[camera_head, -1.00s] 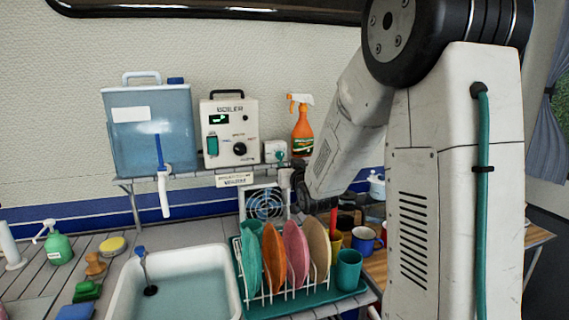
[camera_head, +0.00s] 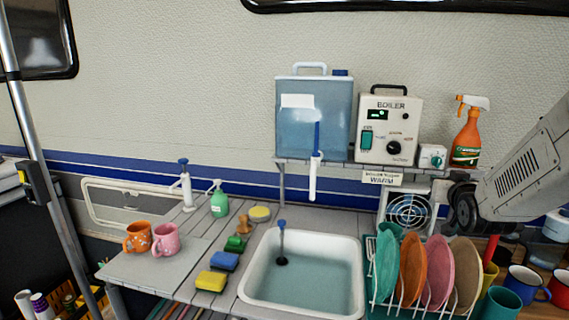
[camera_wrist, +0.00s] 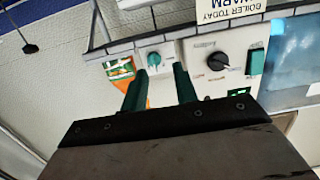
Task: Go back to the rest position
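My arm shows at the right edge of the head view, in front of the wall above the dish rack; the fingers are not visible there. Beyond the fingers, the wrist picture shows the boiler (camera_wrist: 222,62) upside down, the small box with a green knob (camera_wrist: 155,59) and part of the orange spray bottle (camera_wrist: 121,70). In the head view the boiler (camera_head: 388,125) stands on the shelf, apart from my arm.
A water tank (camera_head: 300,125) and spray bottle (camera_head: 468,135) stand on the shelf. Below are a filled sink (camera_head: 256,300), a rack with plates (camera_head: 412,270) and several mugs. Two mugs (camera_head: 165,240) stand on the left counter. A pole (camera_head: 35,150) stands at far left.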

